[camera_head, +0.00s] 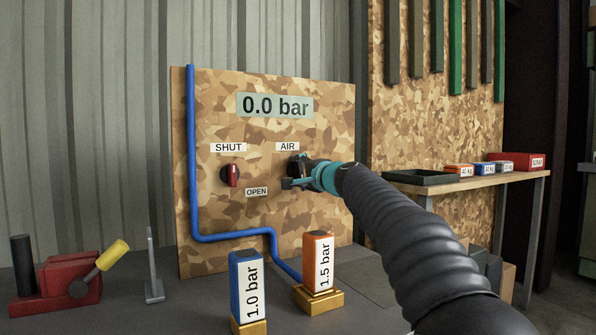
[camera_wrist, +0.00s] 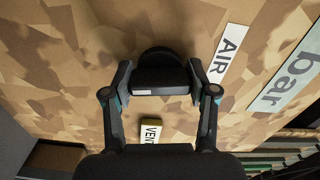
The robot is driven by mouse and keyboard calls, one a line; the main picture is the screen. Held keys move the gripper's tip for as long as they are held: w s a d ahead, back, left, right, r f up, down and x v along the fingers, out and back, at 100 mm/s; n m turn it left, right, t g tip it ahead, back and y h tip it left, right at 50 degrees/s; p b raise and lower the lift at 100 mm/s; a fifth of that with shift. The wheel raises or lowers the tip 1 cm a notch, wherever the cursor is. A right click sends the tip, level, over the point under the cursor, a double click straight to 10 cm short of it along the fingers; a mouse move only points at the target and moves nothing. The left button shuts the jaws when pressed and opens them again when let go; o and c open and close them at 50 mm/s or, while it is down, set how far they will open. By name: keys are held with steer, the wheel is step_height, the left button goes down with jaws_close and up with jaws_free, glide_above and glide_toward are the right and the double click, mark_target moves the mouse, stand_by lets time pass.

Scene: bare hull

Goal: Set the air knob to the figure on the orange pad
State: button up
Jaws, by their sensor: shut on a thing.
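The air knob (camera_wrist: 158,78) is black and sits on the camouflage-patterned board (camera_head: 215,110), by the AIR label (camera_head: 287,147). My gripper (camera_head: 293,172) is at the knob; in the wrist view its two fingers (camera_wrist: 160,88) are shut on the knob's sides. In the head view my gripper hides much of the knob. The readout (camera_head: 275,106) above shows 0.0 bar. The orange pad (camera_head: 318,245) stands upright on a gold base and reads 1.5 bar.
A blue pad (camera_head: 247,285) reading 1.0 bar stands left of the orange one. A red-handled valve (camera_head: 231,176) sits between SHUT and OPEN labels. A blue pipe (camera_head: 192,150) runs down the board. A VENT tag (camera_wrist: 151,132) shows below the knob. A shelf (camera_head: 450,186) is at right.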

steer(key=shift+m, duration=0.8)
steer(key=shift+f, duration=0.1)
steer(key=o, duration=1.2)
steer(key=shift+c, duration=0.2)
steer(key=shift+s+d, duration=0.3)
steer(key=shift+s, duration=0.1)
steer(key=v, duration=1.1)
